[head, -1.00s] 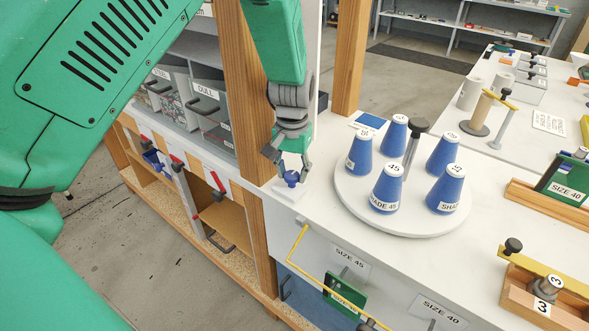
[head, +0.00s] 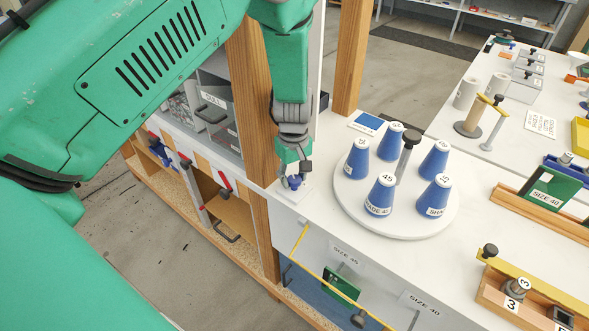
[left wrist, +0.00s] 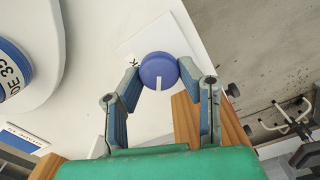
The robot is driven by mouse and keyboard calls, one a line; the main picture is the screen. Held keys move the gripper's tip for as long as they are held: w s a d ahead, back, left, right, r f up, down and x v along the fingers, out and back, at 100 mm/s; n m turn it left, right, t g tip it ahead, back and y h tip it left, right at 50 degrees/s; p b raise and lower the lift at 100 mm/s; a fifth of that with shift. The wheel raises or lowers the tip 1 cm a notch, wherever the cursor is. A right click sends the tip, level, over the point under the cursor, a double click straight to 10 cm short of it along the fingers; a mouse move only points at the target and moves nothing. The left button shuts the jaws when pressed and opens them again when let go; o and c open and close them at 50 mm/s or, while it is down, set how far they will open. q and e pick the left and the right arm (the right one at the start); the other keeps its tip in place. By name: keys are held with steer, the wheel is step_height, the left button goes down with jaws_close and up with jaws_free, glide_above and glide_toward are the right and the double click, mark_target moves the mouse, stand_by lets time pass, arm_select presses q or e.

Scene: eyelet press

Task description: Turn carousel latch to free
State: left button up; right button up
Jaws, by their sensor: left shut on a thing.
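The latch is a round blue knob (head: 295,182) on a small white plate at the bench's left edge, beside the carousel. In the left wrist view the knob (left wrist: 159,71) shows a white pointer line that points toward the bottom of the picture, toward my palm. My left gripper (head: 293,178) comes down from above and is shut on the knob, one finger on each side. The carousel (head: 398,231) is a white disc carrying several blue cones (head: 380,196) around a dark-topped post. Lettering on the plate is mostly hidden. My right gripper is not in view.
A wooden post (head: 258,140) and shelving with grey bins (head: 212,112) stand just left of the gripper. A yellow rod (head: 318,262) runs along the bench front below. Wooden fixtures (head: 535,215) lie at the right.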

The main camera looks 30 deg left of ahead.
arm_select(q)
steer(key=n+p, duration=0.1)
steer(key=n, duration=0.2)
steer(key=shift+n+p, duration=1.05)
steer(key=shift+n, duration=1.05)
steer(key=o, duration=1)
steer(key=shift+o, duration=0.7)
